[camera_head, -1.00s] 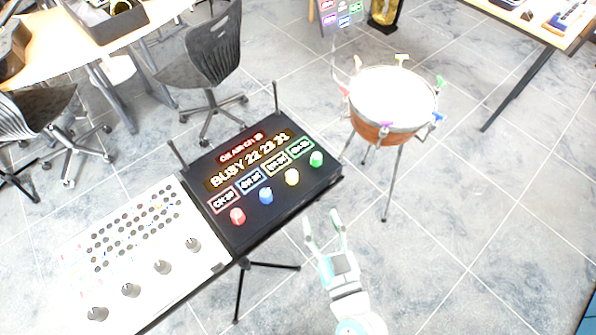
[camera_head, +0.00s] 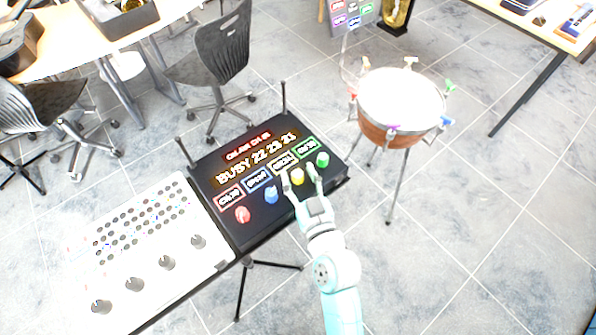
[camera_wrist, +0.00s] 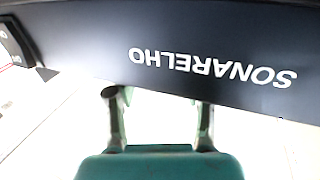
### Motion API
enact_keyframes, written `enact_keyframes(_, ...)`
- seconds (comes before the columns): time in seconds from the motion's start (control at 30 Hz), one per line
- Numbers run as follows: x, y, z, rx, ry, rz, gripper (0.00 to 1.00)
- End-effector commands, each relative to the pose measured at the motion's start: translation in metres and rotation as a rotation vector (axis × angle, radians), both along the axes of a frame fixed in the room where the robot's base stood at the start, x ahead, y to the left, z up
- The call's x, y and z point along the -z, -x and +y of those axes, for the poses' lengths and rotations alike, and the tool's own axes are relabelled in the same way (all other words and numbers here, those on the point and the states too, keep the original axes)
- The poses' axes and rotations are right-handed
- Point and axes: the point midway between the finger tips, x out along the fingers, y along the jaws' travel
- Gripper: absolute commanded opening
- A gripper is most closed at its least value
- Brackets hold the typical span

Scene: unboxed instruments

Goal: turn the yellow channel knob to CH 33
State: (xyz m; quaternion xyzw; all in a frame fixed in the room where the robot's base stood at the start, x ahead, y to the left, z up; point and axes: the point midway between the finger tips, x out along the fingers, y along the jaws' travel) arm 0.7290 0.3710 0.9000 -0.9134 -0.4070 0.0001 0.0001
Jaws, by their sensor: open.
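The yellow channel knob (camera_head: 297,177) stands on the front part of the black panel (camera_head: 233,215), between the blue knob (camera_head: 271,195) and the green knob (camera_head: 322,159). The panel's lit display reads "BUSY 22 23 21" or similar; the small channel labels are too blurred to read surely. My gripper (camera_head: 301,180) is open, with one finger on each side of the yellow knob in the head view. I cannot tell whether they touch it. In the wrist view my gripper (camera_wrist: 160,95) points at the panel's front face (camera_wrist: 100,60), lettered "SONARELHO" upside down; the knob is hidden there.
The red knob (camera_head: 242,214) is at the panel's left. A white panel with grey knobs (camera_head: 150,235) adjoins it on the left. A drum on a stand (camera_head: 400,105) is to the right, and a black chair (camera_head: 215,65) is behind.

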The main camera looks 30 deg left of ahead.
Motion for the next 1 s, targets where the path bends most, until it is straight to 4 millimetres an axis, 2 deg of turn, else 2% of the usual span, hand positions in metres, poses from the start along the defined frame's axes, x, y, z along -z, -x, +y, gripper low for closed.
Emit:
enact_keyframes(0.17,-0.0003,-0.006,0.007,0.0,0.001,-0.001,0.53)
enact_keyframes(0.43,-0.0001,-0.0065,0.0074,0.0,0.0,0.0,0.53)
enact_keyframes(0.47,-0.0001,-0.0066,0.0074,0.0,0.0,0.0,0.48)
enact_keyframes(0.6,-0.0001,-0.0066,0.0073,0.0,0.0,0.0,0.13)
enact_keyframes(0.67,-0.0001,-0.0065,0.0072,0.0,0.0,0.0,0.0)
enact_keyframes(1.0,0.0022,-0.0086,0.0063,-0.026,0.005,0.009,0.0)
